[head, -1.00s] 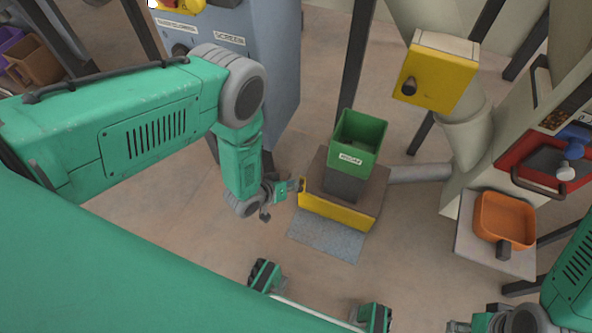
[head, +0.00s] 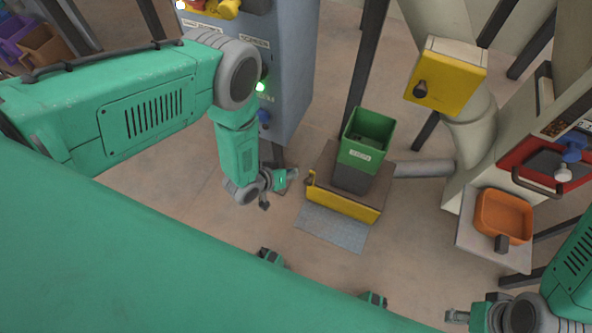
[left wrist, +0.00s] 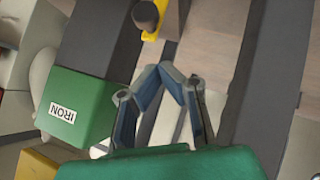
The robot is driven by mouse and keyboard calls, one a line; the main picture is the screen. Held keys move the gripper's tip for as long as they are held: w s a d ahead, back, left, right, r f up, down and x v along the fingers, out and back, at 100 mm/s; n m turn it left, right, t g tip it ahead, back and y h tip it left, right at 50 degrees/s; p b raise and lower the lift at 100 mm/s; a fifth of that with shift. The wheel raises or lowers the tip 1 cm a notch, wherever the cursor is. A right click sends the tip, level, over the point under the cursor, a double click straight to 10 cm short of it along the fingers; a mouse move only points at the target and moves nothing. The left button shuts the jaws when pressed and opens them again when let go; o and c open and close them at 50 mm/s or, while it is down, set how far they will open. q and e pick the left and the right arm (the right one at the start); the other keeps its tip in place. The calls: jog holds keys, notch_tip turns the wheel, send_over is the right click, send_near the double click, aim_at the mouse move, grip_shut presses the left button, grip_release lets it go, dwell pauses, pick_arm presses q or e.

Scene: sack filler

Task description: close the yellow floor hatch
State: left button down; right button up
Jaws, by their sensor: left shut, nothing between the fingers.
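The yellow floor hatch (head: 342,205) shows as a yellow panel along the front of a low brown box on the floor. A dark knob stands at its left end. In the left wrist view a strip of yellow (left wrist: 152,35) and the knob (left wrist: 146,14) show at the top, beyond my fingertips. My left gripper (head: 293,174) is shut and empty, just left of the hatch's left end and apart from it. Its fingertips meet in the left wrist view (left wrist: 172,72). My right gripper (head: 457,316) is at the lower right, far from the hatch; its jaws are too small to read.
A green bin (head: 364,140), labelled IRON in the left wrist view, stands on the box. A grey mat (head: 332,228) lies before it. A grey cabinet (head: 287,80) and dark posts stand behind. Floor at left is clear.

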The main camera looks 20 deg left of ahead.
pick_arm(q)
jog(key=s+a+r+g+y+p, duration=0.1)
jog(key=s+a+r+g+p, duration=0.1)
jog(key=s+r, duration=0.6)
jog(key=s+a+r+m+g+y+p, duration=0.1)
jog(key=s+a+r+g+y+p, duration=0.1)
jog(key=s+r+p, duration=0.4)
jog(key=s+a+r+m+g+y+p, duration=0.1)
jog(key=s+a+r+g+p, duration=0.3)
jog(key=s+r, duration=0.7)
notch_tip(320, 180, up, 5)
jog(key=shift+s+a+r+g, duration=0.15)
jog(key=shift+s+r+g, duration=0.05)
jog(key=shift+s+g, duration=0.1)
jog(key=shift+y, duration=0.3)
jog(key=shift+w+a+f, duration=0.1)
jog(key=shift+a+f, duration=0.05)
